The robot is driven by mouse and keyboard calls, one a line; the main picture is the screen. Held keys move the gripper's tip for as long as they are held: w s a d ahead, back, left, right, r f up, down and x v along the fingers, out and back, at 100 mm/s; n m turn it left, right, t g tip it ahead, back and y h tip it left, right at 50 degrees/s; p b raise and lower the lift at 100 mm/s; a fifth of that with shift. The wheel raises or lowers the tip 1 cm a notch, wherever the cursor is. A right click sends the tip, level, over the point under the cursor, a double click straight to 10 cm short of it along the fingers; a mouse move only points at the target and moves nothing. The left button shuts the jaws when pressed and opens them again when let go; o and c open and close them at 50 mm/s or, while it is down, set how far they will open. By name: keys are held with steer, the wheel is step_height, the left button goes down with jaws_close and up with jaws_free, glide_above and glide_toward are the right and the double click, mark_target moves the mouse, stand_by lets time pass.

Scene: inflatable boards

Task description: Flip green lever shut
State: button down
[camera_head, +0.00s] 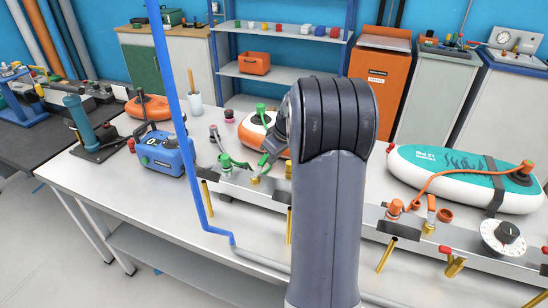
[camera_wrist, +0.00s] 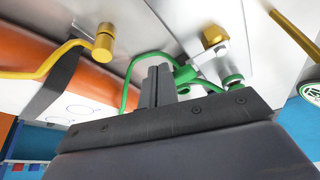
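Green valve parts, with what looks like the green lever (camera_head: 232,163), sit on the metal rail at the front of the bench, left of my arm. In the wrist view a green fitting (camera_wrist: 186,75) lies just beyond my fingertips, with a thin green hose curving behind them. I cannot tell clearly which green part is the lever or how far it is turned. My gripper (camera_wrist: 158,72) has its two dark fingers together, with nothing visible between them. Whether they touch the green fitting is unclear. In the head view my arm hides most of the gripper.
Brass fittings (camera_wrist: 214,36) stand close by the fingers. A yellow hose (camera_wrist: 50,68) runs at upper left. A blue pump box (camera_head: 165,152) and a blue post (camera_head: 178,110) are left of my arm. A teal-and-white board (camera_head: 425,170) with an orange hose lies right.

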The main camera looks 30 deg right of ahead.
steer(key=v, duration=1)
steer(key=shift+s+r, duration=0.15)
steer(key=shift+r, duration=0.2)
steer(key=shift+f, duration=0.15)
